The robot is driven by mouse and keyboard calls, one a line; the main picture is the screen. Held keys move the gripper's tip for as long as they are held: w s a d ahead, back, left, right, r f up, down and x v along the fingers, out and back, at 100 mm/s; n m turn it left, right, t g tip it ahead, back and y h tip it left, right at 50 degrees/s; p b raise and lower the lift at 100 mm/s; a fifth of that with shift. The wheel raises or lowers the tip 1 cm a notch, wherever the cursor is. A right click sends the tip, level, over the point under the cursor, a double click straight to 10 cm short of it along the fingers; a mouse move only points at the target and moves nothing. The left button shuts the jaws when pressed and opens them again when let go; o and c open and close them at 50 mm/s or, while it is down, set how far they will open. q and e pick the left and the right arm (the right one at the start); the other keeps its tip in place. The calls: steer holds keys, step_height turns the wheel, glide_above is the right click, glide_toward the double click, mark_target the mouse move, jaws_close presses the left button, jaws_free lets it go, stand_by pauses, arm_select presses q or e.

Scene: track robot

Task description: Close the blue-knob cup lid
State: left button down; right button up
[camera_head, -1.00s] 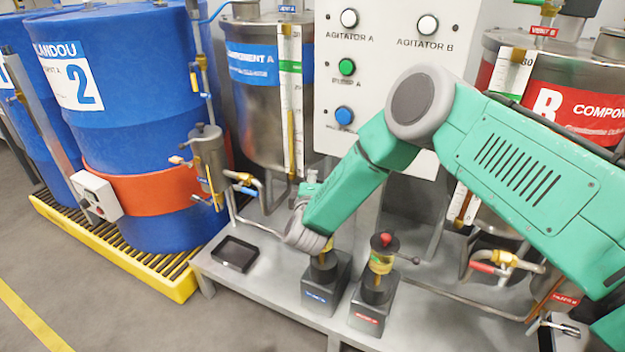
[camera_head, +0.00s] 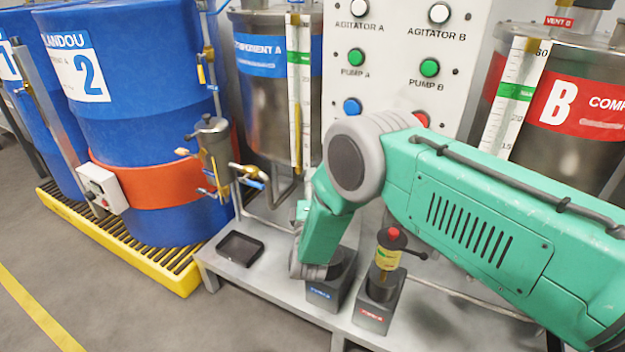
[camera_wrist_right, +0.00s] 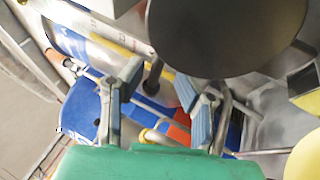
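The blue-knob cup is mostly hidden behind my right arm in the head view. Its dark base with a blue label (camera_head: 320,293) shows below my grey wrist, but I cannot see its knob or lid. A teal piece (camera_head: 302,211) shows just left of the forearm, perhaps part of my right gripper. In the right wrist view my right gripper (camera_wrist_right: 160,88) has its two fingers spread, with nothing visibly held between them. A large dark round surface (camera_wrist_right: 225,30) lies close to the camera; I cannot tell what it is. My left gripper is not in view.
A cup with a red knob (camera_head: 393,234) stands on a dark base to the right. A black tray (camera_head: 240,249) lies on the grey bench at left. A tank labelled component A (camera_head: 262,95) and the button panel (camera_head: 385,85) stand behind. A blue drum (camera_head: 150,130) is farther left.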

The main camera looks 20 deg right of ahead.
steer(key=shift+r, duration=0.2)
steer(key=v, duration=1.2)
steer(key=shift+f, duration=0.2)
steer(key=shift+w, duration=0.1)
steer(key=shift+c, duration=0.3)
